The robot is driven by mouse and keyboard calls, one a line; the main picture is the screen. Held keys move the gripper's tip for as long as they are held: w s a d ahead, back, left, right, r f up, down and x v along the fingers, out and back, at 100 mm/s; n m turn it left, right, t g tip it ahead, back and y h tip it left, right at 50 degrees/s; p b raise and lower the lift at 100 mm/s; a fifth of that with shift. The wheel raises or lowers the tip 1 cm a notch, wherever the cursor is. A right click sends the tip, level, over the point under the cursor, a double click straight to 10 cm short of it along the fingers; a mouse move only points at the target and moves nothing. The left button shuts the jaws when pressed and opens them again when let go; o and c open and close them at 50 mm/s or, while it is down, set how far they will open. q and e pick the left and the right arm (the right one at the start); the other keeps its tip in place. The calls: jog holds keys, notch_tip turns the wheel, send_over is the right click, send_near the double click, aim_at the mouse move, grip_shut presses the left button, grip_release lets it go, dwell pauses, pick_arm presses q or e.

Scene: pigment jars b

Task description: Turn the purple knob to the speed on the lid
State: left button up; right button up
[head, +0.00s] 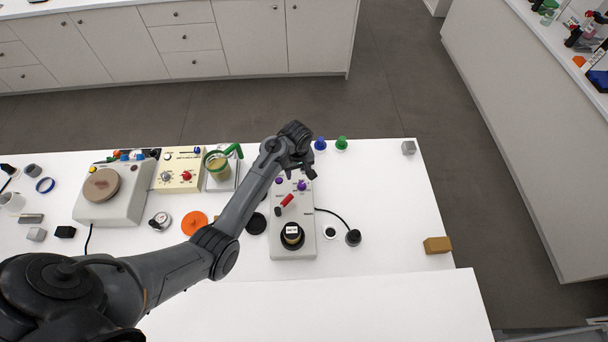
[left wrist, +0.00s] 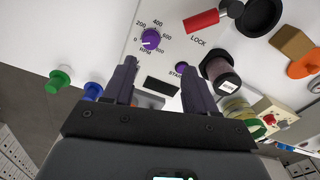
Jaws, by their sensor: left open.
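The purple knob (head: 302,185) stands on the far end of the grey mixer (head: 279,250). In the left wrist view the knob (left wrist: 150,39) sits inside a printed RPM dial from 0 to 800; I cannot tell its pointer's setting. A smaller purple START control (left wrist: 181,67) is beside it. A jar (head: 291,231) with a white label on its lid sits in the mixer's black holder; the label is too small to read. My left gripper (head: 297,172) is open and empty at the mixer's far end. Its fingertips (left wrist: 160,75) are apart from the knob. My right gripper is out of view.
A red LOCK lever (head: 285,203) lies between knob and jar. Blue (head: 320,144) and green (head: 342,143) knobbed pieces stand right of the gripper. A green-handled jug (head: 217,167) and a dark labelled jar (left wrist: 222,75) stand on the other side. The table's right part is mostly clear.

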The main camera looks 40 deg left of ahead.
aim_at(301, 184)
pick_arm(q)
jog(key=shift+n, duration=0.4)
jog(key=f, duration=0.3)
jog(key=w+f, duration=0.1)
jog(key=f, duration=0.3)
jog(key=w+f+b, duration=0.1)
jog(key=f, duration=0.2)
jog(key=shift+f, duration=0.35)
jog(key=shift+c, duration=0.5)
jog(key=c, duration=1)
